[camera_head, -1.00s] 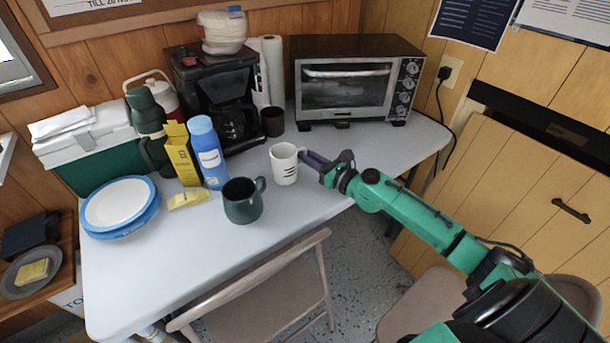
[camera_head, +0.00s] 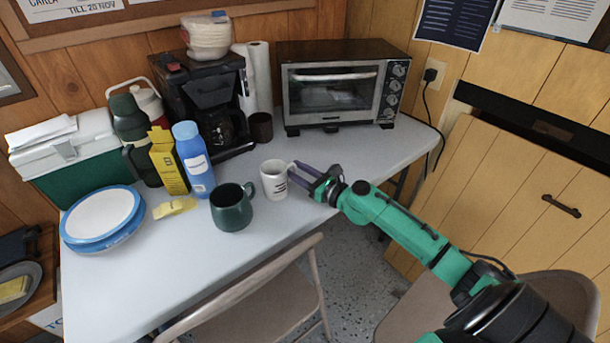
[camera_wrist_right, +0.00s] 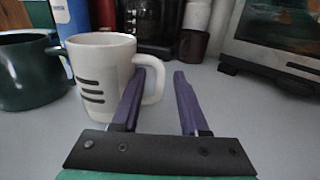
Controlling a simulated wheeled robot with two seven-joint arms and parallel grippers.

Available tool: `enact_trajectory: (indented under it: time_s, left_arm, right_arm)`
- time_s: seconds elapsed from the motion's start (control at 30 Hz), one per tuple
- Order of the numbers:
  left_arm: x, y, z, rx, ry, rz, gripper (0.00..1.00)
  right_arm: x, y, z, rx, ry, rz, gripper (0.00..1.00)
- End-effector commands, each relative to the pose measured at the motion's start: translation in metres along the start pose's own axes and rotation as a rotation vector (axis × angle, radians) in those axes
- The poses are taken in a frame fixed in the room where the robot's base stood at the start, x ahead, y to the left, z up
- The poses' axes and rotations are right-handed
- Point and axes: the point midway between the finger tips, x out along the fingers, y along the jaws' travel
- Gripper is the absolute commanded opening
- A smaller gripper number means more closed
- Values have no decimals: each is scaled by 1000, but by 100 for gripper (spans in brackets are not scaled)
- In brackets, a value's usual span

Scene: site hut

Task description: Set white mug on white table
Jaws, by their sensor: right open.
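The white mug (camera_head: 274,180) stands upright on the white table (camera_head: 170,260), near its front edge. It also shows in the right wrist view (camera_wrist_right: 100,75), with dark stripes on its side and its handle to the right. My right gripper (camera_head: 300,174) is open just right of the mug. In the right wrist view its two purple fingers (camera_wrist_right: 158,90) point forward, with the left finger beside the mug's handle and overlapping it in the picture. I cannot tell whether they touch. The gap between the fingers holds nothing I can see. My left gripper is not in view.
A dark green mug (camera_head: 232,207) stands just left of the white mug. A blue bottle (camera_head: 194,160), yellow box (camera_head: 168,162), and brown cup (camera_head: 261,127) stand behind. A toaster oven (camera_head: 335,90) is at the back. A folding chair (camera_head: 262,300) is in front.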

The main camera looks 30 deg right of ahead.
Motion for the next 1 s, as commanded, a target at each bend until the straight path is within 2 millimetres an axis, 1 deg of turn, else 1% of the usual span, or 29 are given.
enact_trajectory:
  time_s: [0.17, 0.27, 0.37, 0.5, 0.63, 0.7, 0.77, 1.0]
  left_arm:
    - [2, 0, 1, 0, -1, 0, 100]
    - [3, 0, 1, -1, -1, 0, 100]
    - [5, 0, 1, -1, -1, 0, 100]
    - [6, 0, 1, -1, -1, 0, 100]
    - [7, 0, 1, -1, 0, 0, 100]
    - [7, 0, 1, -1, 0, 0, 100]
    - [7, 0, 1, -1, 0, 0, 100]
    - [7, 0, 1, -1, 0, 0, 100]
  right_arm:
    - [-19, 0, -2, 1, 3, 0, 44]
    - [-35, 1, -3, 3, 3, 0, 44]
    - [-52, 0, -3, 1, 4, 0, 44]
    - [-82, 1, -3, 5, 4, -1, 44]
    - [-108, 0, -2, 4, 2, -2, 44]
    - [-116, 0, -1, 3, 2, -1, 44]
    - [-119, 0, 0, 1, 1, -1, 44]
    - [-120, 0, 0, 0, 1, 0, 44]
